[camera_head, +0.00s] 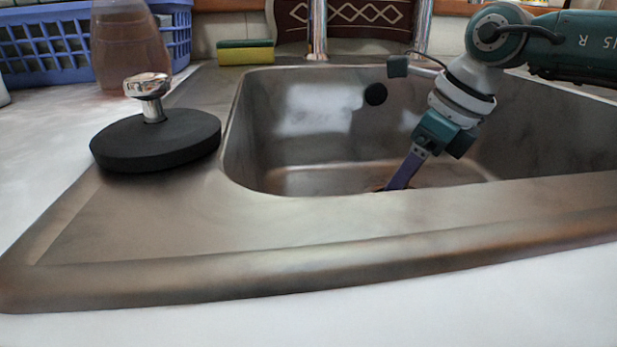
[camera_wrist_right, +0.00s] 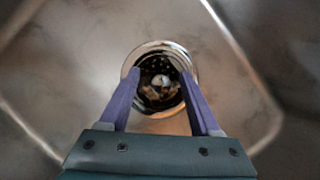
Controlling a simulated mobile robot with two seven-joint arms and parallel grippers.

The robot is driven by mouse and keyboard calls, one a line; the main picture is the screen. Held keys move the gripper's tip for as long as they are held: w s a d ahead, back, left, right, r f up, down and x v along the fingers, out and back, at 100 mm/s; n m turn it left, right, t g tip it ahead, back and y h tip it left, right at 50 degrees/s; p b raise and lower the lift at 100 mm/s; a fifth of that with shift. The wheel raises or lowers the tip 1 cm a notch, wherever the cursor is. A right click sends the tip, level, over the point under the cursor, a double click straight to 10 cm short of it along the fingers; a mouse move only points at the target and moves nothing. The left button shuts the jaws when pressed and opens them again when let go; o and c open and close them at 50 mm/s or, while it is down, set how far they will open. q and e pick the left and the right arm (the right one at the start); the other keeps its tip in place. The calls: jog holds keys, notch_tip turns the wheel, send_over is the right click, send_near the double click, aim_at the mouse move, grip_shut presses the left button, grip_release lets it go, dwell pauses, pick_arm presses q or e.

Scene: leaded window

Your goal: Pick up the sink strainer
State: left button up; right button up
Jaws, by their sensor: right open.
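The sink strainer (camera_wrist_right: 160,90) shows in the right wrist view as a round metal basket with a shiny rim, a dark holed inside and a pale centre piece. It sits at the sink floor's drain. My right gripper (camera_wrist_right: 160,74) is open, with its purple fingers on either side of the strainer and nothing held. Whether the fingertips touch the rim, I cannot tell. In the head view my right gripper (camera_head: 387,188) reaches down into the sink, its tips partly hidden by the front rim, and the strainer is mostly hidden. My left gripper is not in view.
The steel sink (camera_head: 300,125) has raised walls around my right gripper. A black disc with a chrome knob (camera_head: 155,140) lies on the left ledge. A sponge (camera_head: 246,54), a blue basket (camera_head: 45,45) and a brownish bottle (camera_head: 128,45) stand behind. Taps rise at the back.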

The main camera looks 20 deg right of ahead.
grip_shut()
dwell(0.5)
